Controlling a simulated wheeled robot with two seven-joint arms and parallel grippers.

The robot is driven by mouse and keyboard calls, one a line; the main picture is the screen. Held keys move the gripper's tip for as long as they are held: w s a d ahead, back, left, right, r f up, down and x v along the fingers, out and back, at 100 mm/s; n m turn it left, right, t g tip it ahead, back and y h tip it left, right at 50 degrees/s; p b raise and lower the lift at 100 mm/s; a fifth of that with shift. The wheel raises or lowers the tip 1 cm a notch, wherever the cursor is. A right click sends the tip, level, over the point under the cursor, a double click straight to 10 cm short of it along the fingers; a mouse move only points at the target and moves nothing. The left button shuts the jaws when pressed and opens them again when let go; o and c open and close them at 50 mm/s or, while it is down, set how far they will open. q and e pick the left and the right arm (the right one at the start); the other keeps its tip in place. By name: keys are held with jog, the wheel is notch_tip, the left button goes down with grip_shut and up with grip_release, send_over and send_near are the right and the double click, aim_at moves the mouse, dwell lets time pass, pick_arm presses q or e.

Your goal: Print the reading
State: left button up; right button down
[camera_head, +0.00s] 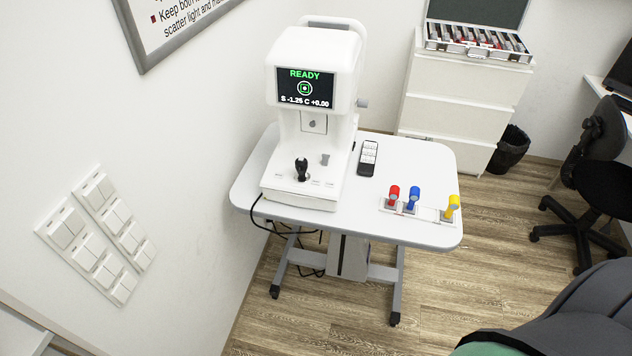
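A white eye-test machine (316,110) stands on a white table (420,160). Its screen (305,88) reads READY in green, with a green target ring and the line S -1.25 C +0.00. A black joystick (301,171) stands upright on the base of the machine. A small grey knob or button (325,160) is to the right of the joystick. Small markings on the front of the base are too small to read. No printed paper shows. Neither of my grippers is in view.
A remote control (367,158) lies right of the machine. A white holder (428,214) carries red (394,194), blue (413,198) and yellow (452,206) pieces. Behind are a drawer cabinet (455,110) with a lens case (480,45), a bin (511,149) and a chair (600,180).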

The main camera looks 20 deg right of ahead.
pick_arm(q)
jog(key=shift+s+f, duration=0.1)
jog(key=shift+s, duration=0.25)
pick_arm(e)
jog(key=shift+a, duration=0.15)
